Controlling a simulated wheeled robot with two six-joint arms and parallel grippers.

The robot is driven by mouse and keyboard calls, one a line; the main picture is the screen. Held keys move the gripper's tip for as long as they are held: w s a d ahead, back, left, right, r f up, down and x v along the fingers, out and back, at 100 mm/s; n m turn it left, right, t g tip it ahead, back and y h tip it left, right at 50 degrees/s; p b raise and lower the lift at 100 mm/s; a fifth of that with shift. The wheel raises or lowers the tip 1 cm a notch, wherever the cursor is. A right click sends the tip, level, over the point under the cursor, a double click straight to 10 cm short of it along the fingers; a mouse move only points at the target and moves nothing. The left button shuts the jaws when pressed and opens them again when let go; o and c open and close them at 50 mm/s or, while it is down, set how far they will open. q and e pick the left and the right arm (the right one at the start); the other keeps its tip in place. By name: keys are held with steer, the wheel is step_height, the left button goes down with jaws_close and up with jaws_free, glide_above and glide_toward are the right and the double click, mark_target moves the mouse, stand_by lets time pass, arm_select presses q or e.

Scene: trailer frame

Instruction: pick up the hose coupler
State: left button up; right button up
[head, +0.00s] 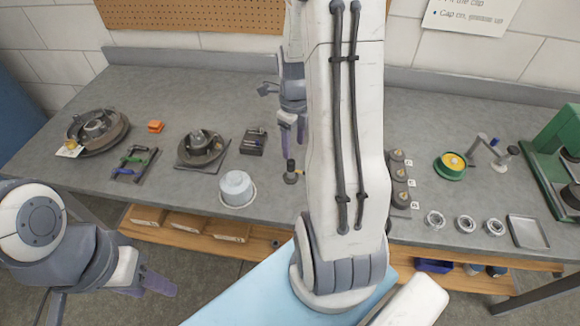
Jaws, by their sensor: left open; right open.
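A small dark piece with a brass-coloured upright part (291,172) stands on the grey bench, left of the big white arm link. It may be the hose coupler, but it is too small to tell for sure. My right gripper (293,132) points down above and behind it in the picture, fingers apart, with nothing seen between them. My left gripper (158,284) is low at the left, in front of the bench edge, open and empty. My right arm hides the middle of the bench.
The back strip is clear.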

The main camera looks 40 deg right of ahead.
mark_target(291, 161)
step_height(291, 161, down, 4)
steer(key=shift+f, duration=0.25)
steer(key=shift+w+a+f+p, duration=0.1)
steer(key=shift+f+p, duration=0.15)
steer(key=shift+f, duration=0.65)
steer(key=shift+w+f+p, duration=0.15)
steer(key=shift+f+p, duration=0.05)
steer(key=shift+f, duration=0.65)
steer(key=shift+w+a+f+p, duration=0.1)
steer(key=shift+f+p, duration=0.15)
steer(key=shift+f, duration=0.65)
steer(key=shift+c, duration=0.2)
jaws_close()
